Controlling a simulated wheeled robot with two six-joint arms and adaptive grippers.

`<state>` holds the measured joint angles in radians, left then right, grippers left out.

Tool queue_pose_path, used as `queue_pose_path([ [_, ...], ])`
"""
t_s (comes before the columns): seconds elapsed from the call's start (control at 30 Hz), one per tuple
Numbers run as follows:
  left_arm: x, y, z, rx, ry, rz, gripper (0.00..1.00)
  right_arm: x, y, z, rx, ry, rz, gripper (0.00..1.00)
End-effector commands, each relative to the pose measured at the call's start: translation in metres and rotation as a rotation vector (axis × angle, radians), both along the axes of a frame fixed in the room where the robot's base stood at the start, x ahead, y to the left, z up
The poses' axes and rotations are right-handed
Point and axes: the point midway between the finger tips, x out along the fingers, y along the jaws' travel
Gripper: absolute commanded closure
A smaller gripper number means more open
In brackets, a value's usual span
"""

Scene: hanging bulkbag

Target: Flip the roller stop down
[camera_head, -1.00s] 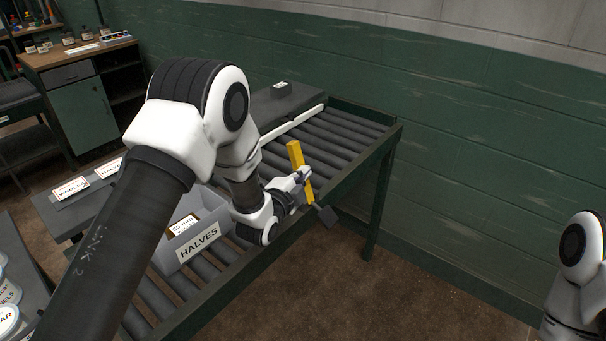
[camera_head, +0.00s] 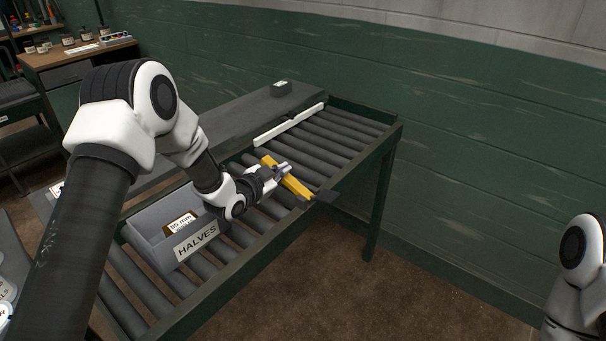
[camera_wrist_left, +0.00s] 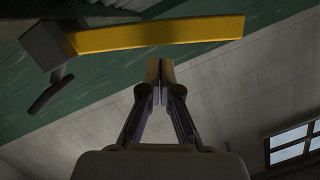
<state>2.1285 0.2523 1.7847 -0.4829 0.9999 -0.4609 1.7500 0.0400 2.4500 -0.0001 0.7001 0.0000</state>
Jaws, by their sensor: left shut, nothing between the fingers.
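The roller stop is a yellow bar (camera_head: 296,187) hinged at a dark bracket (camera_head: 325,197) on the near side rail of the roller conveyor. It now lies low and slants across the rollers; I cannot tell if it touches them. In the left wrist view the yellow bar (camera_wrist_left: 160,34) crosses the top, beyond the fingertips. My left gripper (camera_head: 284,169) is shut and empty, right at the bar and partly over its middle. The shut fingertips also show in the left wrist view (camera_wrist_left: 160,77). Whether they touch the bar is unclear. My right gripper is out of view.
A grey bin labelled HALVES (camera_head: 152,235) stands on the rollers left of the gripper. A white guide strip (camera_head: 290,124) runs along the far side of the rollers (camera_head: 345,140). A green wall (camera_head: 480,150) is behind. Floor (camera_head: 330,290) in front is clear.

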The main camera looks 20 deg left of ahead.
Motion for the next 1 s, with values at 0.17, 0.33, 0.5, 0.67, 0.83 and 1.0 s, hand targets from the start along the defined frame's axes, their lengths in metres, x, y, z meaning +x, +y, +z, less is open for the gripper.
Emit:
queue_pose_path([
  [0.17, 0.003, 0.008, -0.012, -0.011, 0.003, 0.0, 1.0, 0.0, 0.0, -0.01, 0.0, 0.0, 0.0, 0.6],
  [0.33, 0.005, 0.013, -0.018, -0.01, 0.002, 0.0, 1.0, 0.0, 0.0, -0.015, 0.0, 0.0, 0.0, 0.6],
  [0.5, 0.005, 0.015, -0.021, -0.009, 0.002, 0.0, 1.0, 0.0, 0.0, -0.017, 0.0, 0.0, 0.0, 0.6],
  [0.67, 0.006, 0.015, -0.021, -0.009, 0.002, 0.0, 1.0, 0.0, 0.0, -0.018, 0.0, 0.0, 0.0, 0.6],
  [0.83, 0.006, 0.015, -0.021, -0.008, 0.002, 0.0, 1.0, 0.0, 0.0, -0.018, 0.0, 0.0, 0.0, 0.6],
  [1.0, 0.006, 0.015, -0.021, -0.008, 0.002, 0.0, 1.0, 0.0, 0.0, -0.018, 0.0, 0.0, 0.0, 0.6],
])
